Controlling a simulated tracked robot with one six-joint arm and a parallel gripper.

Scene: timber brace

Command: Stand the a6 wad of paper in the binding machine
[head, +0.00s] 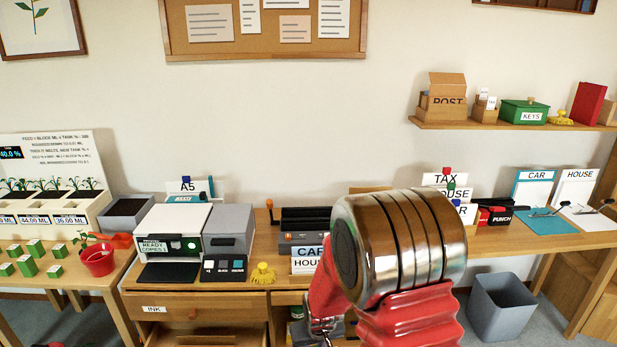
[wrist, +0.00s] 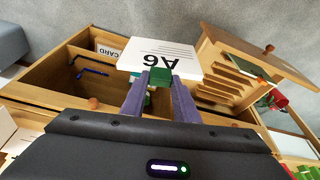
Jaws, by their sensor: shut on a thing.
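In the wrist view my gripper (wrist: 160,82) is shut on a green piece at the edge of the a6 wad of paper (wrist: 168,54). The wad is white, with "A6" reading upside down in this view, and sits beyond the fingertips over open wooden compartments. In the head view my arm hides the middle of the desk, and I cannot make out the wad or the fingers there. A dark machine with an orange-knobbed lever, apparently the binding machine (head: 305,220), stands on the desk left of my arm, its right part hidden.
CAR and HOUSE cards (head: 305,262) stand before the machine. In the wrist view an open drawer (wrist: 85,72) and a slotted wooden unit (wrist: 235,75) flank the wad.

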